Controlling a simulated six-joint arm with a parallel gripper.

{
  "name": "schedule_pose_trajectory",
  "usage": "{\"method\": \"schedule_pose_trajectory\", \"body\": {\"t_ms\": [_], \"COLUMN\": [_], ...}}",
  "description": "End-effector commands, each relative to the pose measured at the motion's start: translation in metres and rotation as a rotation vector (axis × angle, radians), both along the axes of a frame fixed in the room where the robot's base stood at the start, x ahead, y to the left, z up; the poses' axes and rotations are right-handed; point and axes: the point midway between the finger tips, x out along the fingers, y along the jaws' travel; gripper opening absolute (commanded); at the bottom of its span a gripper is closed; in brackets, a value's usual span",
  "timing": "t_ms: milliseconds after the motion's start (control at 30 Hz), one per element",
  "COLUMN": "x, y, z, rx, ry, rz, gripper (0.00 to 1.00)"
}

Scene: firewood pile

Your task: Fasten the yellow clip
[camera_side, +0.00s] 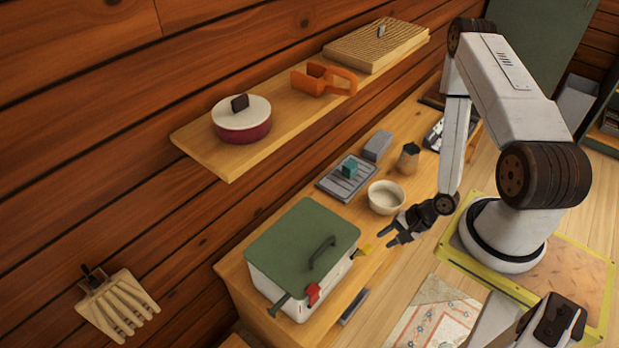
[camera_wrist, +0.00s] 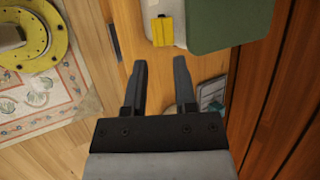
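The yellow clip (camera_side: 362,250) is at the right side of a white box (camera_side: 280,290) with a green lid (camera_side: 300,235), and seems to stick out from its wall. In the wrist view the yellow clip (camera_wrist: 162,30) lies ahead of the fingertips, with the green lid (camera_wrist: 230,22) to its right. I cannot tell if it grips the lid. A red clip (camera_side: 313,294) is on the box's front wall. My gripper (camera_side: 386,236) is open and empty, just right of the yellow clip and apart from it. In the wrist view my gripper (camera_wrist: 164,64) shows both fingers spread.
A dark handle (camera_side: 322,253) rises from the lid. A white bowl (camera_side: 386,197) stands close behind my gripper, with a tray (camera_side: 335,185) beyond it. A wall shelf (camera_side: 205,150) hangs above the bench. A patterned rug (camera_side: 437,315) lies below right.

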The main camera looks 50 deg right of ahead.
Motion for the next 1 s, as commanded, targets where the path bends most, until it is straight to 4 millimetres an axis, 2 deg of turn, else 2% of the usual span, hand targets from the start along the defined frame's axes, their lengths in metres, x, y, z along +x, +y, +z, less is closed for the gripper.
{"method": "schedule_pose_trajectory", "body": {"t_ms": [267, 667, 1000], "x": [0.009, 0.013, 0.026], "y": [0.007, 0.01, 0.021], "z": [-0.016, -0.021, -0.044], "rx": [0.0, 0.0, 0.001], "ry": [0.001, 0.001, 0.001], "rz": [0.003, 0.002, 0.005], "gripper": [0.26, 0.26, 0.26]}}
